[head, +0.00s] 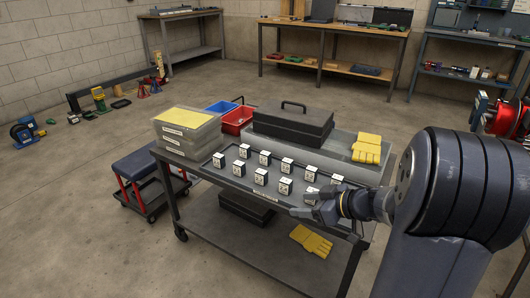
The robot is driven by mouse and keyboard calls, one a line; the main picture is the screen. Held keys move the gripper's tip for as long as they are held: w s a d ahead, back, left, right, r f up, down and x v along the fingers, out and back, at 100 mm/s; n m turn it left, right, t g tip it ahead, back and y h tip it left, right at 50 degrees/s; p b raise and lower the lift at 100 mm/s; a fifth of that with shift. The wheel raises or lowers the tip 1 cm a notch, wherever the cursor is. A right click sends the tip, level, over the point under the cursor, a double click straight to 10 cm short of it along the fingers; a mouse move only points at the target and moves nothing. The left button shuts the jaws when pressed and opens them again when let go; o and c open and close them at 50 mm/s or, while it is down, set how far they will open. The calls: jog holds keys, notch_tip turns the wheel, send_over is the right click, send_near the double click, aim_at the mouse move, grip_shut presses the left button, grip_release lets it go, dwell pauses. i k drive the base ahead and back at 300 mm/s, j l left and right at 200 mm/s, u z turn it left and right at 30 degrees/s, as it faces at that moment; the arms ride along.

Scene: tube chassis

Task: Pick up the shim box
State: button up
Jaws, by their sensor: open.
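I cannot tell from the small labels which container is the shim box. A stack of grey labelled boxes (190,137) with a yellow top stands at the left end of the cart. Several small black and white cubes (245,151) stand in rows in a shallow dark tray (208,163) on the cart top. My gripper (305,204) reaches in from the right over the tray's right front part. It is open, close to the cubes there. Whether it touches any is unclear, and it partly hides that corner of the tray.
A low creeper seat (137,166) stands left. Open floor lies at front left.

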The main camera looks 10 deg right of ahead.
aim_at(265, 157)
jog(key=i+j+z, duration=0.1)
jog(key=i, duration=0.3)
jog(key=i+j+z, duration=0.1)
jog(key=i+j, duration=0.25)
jog(key=i, duration=0.05)
